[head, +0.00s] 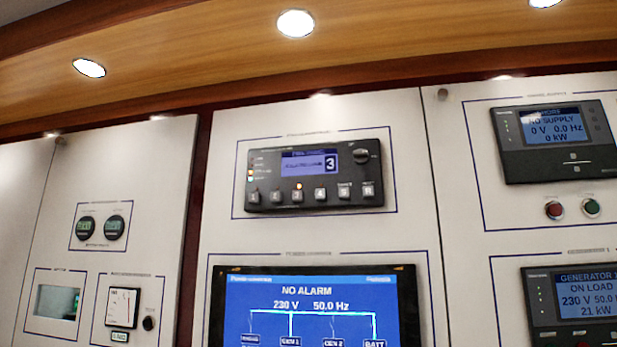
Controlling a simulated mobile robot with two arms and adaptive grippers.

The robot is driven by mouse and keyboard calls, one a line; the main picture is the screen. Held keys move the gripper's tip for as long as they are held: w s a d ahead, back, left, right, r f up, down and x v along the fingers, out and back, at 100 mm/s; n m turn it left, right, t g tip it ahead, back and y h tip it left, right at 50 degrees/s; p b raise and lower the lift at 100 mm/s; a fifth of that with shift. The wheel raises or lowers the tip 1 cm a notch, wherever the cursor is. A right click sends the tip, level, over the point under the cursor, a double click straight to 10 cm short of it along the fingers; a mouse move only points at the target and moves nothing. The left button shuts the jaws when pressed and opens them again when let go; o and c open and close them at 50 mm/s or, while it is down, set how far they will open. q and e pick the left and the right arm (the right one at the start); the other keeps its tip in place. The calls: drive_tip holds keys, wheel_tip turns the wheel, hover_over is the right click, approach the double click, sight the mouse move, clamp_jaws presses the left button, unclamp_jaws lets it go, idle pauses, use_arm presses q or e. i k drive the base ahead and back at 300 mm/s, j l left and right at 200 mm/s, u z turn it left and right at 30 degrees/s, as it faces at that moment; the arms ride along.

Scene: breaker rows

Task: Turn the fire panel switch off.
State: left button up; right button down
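No switch that I can read as the fire panel switch shows in the head view. A black control unit (315,177) sits high on the middle white panel. It has a small blue screen showing a 3, a row of square buttons below it and a round knob (361,156) at its upper right. The label above the unit is too small to read. A small black knob (148,323) sits beside a dial meter at the lower left. Neither of my grippers is in view.
A large blue screen (312,312) reads NO ALARM. On the right panel are a shore supply display (555,143), a red button (554,209), a green button (591,207) and a generator display (576,300). Two round gauges (100,228) are at left. A wooden ledge (200,60) runs above.

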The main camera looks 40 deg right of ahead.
sight(361, 156)
drive_tip(key=z, duration=1.45)
